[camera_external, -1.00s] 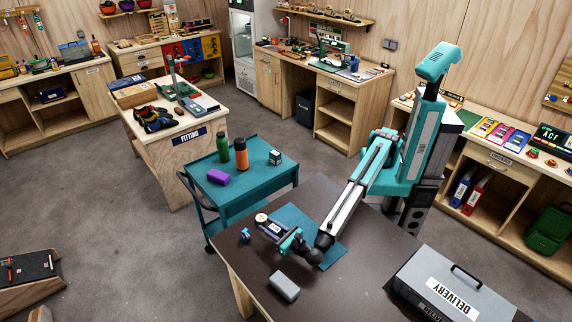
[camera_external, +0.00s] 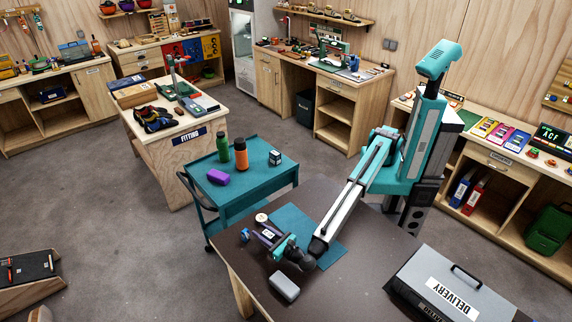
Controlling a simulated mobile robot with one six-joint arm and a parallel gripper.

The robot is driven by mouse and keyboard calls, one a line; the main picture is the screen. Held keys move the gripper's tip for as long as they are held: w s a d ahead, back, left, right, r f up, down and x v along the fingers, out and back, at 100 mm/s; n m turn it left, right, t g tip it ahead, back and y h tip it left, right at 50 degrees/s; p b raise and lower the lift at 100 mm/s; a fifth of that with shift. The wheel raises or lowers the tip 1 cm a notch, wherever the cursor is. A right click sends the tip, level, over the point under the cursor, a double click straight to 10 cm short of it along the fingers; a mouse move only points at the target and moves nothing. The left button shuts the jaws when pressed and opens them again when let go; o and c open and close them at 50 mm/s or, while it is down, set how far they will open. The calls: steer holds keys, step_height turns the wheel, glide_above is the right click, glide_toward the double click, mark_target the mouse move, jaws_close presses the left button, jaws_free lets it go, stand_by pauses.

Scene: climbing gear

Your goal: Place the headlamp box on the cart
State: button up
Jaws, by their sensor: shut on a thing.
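My gripper (camera_external: 267,238) is low over the dark table, at the left edge of the teal mat, shut on a small dark box (camera_external: 269,234) with a pale marking. This looks like the headlamp box, but the jaws cover part of it and its print is too small to read. I cannot tell whether it touches the table. The teal cart (camera_external: 247,198) stands just behind the table. On its top are a green bottle (camera_external: 223,148), an orange bottle (camera_external: 241,160), a purple case (camera_external: 218,177) and a small black-and-white box (camera_external: 275,157).
Near my gripper are a round pale-topped item (camera_external: 261,218), a small blue item (camera_external: 245,235) and a grey case (camera_external: 285,287). A grey delivery box (camera_external: 452,285) fills the table's right. The cart's front top is bare.

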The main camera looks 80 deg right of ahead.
steer(key=shift+f, duration=0.95)
steer(key=shift+f, duration=0.15)
steer(key=o, duration=1.1)
steer(key=shift+f, duration=0.15)
steer(key=b+v, duration=0.1)
steer(key=v, duration=0.8)
steer(key=b+v, duration=0.1)
steer(key=v, duration=0.4)
steer(key=shift+r+b, duration=0.25)
steer(key=shift+b, duration=0.05)
steer(key=shift+o, duration=0.5)
